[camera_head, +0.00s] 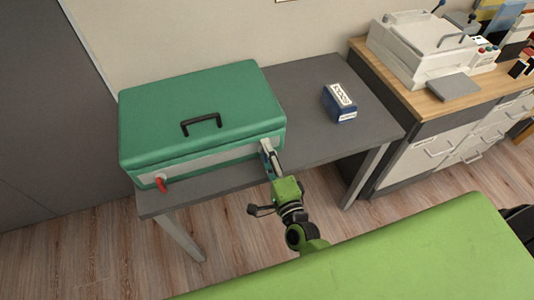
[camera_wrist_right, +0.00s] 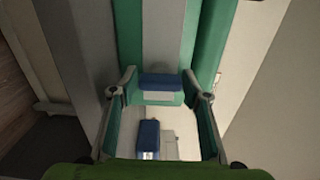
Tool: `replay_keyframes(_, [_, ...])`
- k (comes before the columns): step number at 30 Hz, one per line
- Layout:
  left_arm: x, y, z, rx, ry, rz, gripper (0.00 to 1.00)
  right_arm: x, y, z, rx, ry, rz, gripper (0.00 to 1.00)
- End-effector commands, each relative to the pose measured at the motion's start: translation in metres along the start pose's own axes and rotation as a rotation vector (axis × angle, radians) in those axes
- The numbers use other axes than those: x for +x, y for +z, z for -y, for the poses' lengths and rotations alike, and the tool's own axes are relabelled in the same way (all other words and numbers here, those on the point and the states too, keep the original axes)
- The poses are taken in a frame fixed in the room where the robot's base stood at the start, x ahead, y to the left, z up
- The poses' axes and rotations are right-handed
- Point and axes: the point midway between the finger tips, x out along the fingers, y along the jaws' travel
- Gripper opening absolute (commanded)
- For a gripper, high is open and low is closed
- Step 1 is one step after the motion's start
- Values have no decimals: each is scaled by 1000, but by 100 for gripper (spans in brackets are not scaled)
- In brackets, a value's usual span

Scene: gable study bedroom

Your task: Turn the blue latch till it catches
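A green case (camera_head: 203,117) with a black handle sits closed on a grey table, a pale band along its front. A red latch (camera_head: 160,184) hangs at the left of its front. My right gripper (camera_head: 268,152) is at the right end of the front. The blue latch (camera_wrist_right: 160,81) shows in the right wrist view, between the spread fingers of my right gripper (camera_wrist_right: 160,88). Whether the fingers touch it is not clear. In the head view the gripper largely hides this latch. My left gripper is not in view.
A dark blue box (camera_head: 340,103) with a white label stands on the grey table (camera_head: 300,84), right of the case. A wooden-topped cabinet (camera_head: 414,100) with a white machine (camera_head: 418,52) stands at the right. The tabletop between case and box is clear.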

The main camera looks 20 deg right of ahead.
Motion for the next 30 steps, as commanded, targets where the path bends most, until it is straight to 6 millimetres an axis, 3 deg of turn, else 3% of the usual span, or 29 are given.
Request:
replay_keyframes(10, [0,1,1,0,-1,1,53,-1,0,0,-3,0,0,53])
replay_keyframes(14, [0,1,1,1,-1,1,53,-10,0,-1,-4,2,1,53])
replay_keyframes(24, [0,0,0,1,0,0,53,-78,0,-2,-4,5,2,53])
replay_keyframes(30, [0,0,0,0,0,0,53,-109,0,-1,-4,2,1,53])
